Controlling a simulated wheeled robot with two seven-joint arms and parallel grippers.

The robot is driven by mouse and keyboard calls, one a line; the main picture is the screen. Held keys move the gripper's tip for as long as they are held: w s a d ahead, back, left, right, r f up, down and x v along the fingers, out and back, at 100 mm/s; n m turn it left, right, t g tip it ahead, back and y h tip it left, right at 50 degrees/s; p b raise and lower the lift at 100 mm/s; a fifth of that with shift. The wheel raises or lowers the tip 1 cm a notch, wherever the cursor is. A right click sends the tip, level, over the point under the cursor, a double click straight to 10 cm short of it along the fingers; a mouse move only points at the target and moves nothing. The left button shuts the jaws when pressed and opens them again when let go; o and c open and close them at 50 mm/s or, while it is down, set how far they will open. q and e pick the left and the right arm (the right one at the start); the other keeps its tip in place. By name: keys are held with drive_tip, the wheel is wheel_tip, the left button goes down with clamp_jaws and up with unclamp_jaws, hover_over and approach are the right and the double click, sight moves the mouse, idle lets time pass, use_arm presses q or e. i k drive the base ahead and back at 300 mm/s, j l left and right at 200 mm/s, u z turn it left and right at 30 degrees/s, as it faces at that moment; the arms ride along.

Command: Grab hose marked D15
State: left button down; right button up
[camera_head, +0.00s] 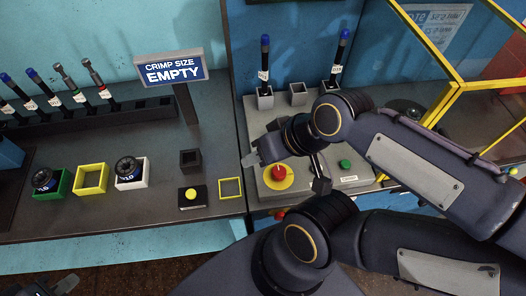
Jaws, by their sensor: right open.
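Several upright black hoses with white tags stand in the dark rack at left: two blue-capped ones (37,82) (14,85) and two with metal ends (68,76) (97,72). Two more blue-capped hoses (264,60) (341,48) stand in grey square holders at the back of the grey station. The tags are too small to read, so I cannot tell which is D15. My left gripper (64,286) is only partly in view at the bottom left edge, away from the hoses.
A sign (169,68) reads "CRIMP SIZE EMPTY". Green (50,190), yellow (91,179) and white (131,173) boxes sit on the dark table; the green and white hold round black dies. A red button (278,173) and green button (344,164) are on the station. A yellow-framed cage (450,100) stands right.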

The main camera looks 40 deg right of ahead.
sight(344, 36)
drive_tip(key=z, duration=1.9)
drive_tip(key=u, duration=1.25)
drive_tip(key=l+u, duration=0.2)
drive_tip(key=l, duration=0.15)
drive_tip(key=k+l+u, duration=0.25)
drive_tip(key=l+u, duration=0.2)
drive_tip(key=l, duration=0.25)
